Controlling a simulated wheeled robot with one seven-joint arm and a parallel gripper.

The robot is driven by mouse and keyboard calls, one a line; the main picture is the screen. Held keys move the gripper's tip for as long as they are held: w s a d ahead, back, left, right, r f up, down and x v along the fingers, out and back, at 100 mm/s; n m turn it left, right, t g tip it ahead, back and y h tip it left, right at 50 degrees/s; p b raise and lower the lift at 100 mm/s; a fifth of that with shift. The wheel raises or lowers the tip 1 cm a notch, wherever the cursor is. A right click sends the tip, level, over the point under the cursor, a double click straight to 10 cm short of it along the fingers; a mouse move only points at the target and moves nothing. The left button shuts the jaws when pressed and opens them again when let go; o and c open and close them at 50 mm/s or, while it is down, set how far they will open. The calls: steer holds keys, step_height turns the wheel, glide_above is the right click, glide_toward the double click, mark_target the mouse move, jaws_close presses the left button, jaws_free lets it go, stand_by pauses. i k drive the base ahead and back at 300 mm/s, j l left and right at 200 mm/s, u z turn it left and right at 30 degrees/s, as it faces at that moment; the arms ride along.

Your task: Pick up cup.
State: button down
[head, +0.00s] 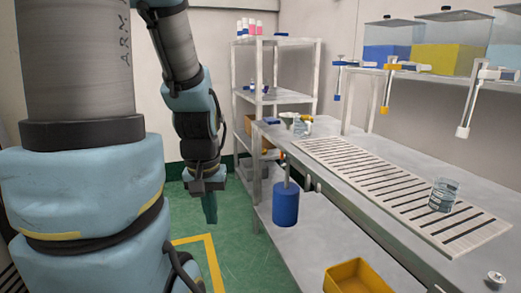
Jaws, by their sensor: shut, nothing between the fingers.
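A clear, glass-like cup (443,195) stands upright on the slatted panel of the bench at the right. Another pale cup-like vessel (300,127) stands at the far end of the bench; its details are too small to tell. My gripper (210,215) hangs pointing down over the green floor, left of the bench and well apart from both vessels. Its fingers are together with nothing seen between them.
The metal bench (330,136) carries a slatted panel (345,160). A yellow bin (357,278) sits on the lower shelf. Taps (468,100) jut over the bench. A shelf rack (275,42) stands behind.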

mark_target(444, 194)
steer(key=z, duration=1.45)
